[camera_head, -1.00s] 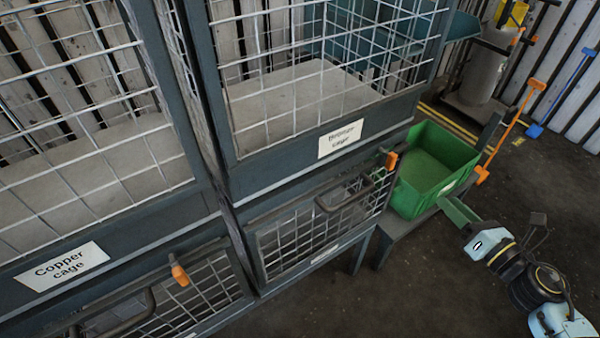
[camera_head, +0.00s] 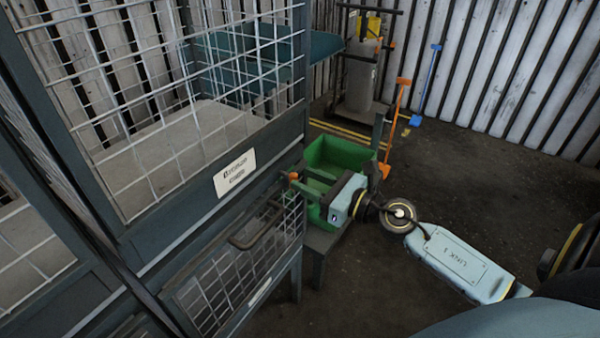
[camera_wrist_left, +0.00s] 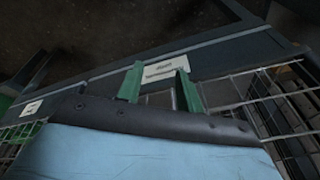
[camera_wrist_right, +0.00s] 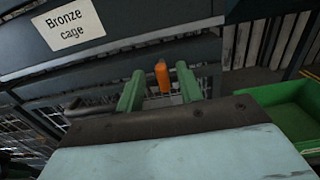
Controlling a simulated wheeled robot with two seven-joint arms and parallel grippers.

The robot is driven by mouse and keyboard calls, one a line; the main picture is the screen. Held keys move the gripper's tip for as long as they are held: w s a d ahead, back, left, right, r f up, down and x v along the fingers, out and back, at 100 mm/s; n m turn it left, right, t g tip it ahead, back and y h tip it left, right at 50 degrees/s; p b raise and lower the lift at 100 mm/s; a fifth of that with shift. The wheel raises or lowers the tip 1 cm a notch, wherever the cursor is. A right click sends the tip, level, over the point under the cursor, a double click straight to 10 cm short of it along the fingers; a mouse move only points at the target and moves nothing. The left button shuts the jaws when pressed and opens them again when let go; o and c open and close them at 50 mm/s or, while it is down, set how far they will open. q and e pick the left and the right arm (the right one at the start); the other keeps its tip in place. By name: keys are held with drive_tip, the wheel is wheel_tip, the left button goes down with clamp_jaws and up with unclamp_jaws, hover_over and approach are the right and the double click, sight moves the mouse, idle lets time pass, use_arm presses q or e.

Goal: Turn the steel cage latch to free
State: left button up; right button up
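An orange latch handle (camera_head: 293,176) sits at the top right corner of the lower cage door (camera_head: 240,270), below the "Bronze cage" label. The lower cage's own label (camera_head: 260,291) is too small to read, so I cannot tell if it is the steel cage. My right gripper (camera_head: 306,186) is close to the latch from the right. In the right wrist view the orange handle (camera_wrist_right: 163,77) stands between its two green fingers (camera_wrist_right: 160,88), with gaps beside it. My left gripper (camera_wrist_left: 160,85) is open and empty, facing a dark frame with a label; it is outside the head view.
The Bronze cage label (camera_head: 234,172) is on the upper cage. A green bin (camera_head: 335,155) stands behind my right gripper. An orange tool (camera_head: 396,115) and a blue one (camera_head: 427,85) lean at the back. The floor (camera_head: 480,190) on the right is mostly clear.

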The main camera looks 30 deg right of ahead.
sight(287, 178)
drive_tip(key=shift+x, duration=1.25)
clamp_jaws()
